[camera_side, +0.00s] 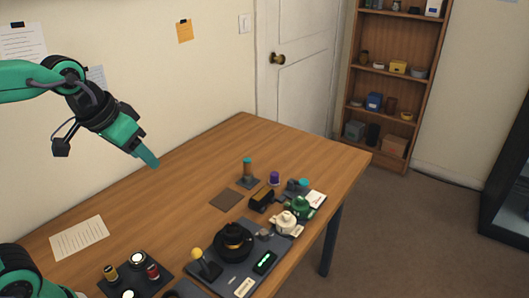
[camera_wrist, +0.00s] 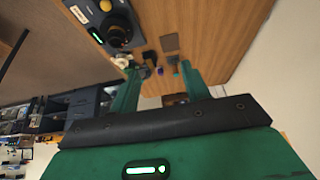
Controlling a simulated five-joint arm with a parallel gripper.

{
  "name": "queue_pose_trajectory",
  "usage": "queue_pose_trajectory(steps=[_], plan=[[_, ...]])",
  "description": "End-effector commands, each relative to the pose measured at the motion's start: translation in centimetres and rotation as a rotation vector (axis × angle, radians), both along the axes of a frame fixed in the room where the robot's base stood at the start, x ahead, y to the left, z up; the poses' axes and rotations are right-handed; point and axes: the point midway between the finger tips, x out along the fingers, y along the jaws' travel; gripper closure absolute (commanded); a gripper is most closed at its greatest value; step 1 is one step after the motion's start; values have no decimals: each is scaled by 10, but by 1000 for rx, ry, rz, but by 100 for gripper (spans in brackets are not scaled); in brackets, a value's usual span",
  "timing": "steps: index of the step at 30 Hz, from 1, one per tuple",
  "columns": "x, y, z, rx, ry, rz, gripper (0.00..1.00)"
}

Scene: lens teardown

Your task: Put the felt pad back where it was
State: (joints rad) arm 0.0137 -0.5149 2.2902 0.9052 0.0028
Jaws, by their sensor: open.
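A flat brown square (camera_side: 226,199), which looks like the felt pad, lies alone on the wooden table, left of a small black block. It also shows in the wrist view (camera_wrist: 169,43), beyond my fingertips. My gripper (camera_side: 151,161) is raised high above the table's back left part, well away from the square. In the wrist view my gripper (camera_wrist: 158,67) has its two green fingers wide apart with nothing held between them. I cannot tell from these views where the pad was before.
A dark tray (camera_side: 135,277) with small jars is at front left. The table's back left is clear.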

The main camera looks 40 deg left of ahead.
Motion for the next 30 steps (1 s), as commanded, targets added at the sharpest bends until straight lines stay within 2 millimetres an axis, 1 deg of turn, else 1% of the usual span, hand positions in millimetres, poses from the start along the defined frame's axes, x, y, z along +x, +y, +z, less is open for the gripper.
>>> queue_pose_trajectory(steps=[1, 3, 6, 10, 15, 30], plan=[[-13, 1, -4, -1, -8, 3, 53], [-27, 2, -10, 0, -15, 7, 53], [-43, 3, -18, -1, -23, 11, 53], [-57, 4, -27, -1, -28, 15, 53], [-62, 4, -31, -2, -30, 17, 53], [-62, 4, -30, -2, -30, 16, 53]])
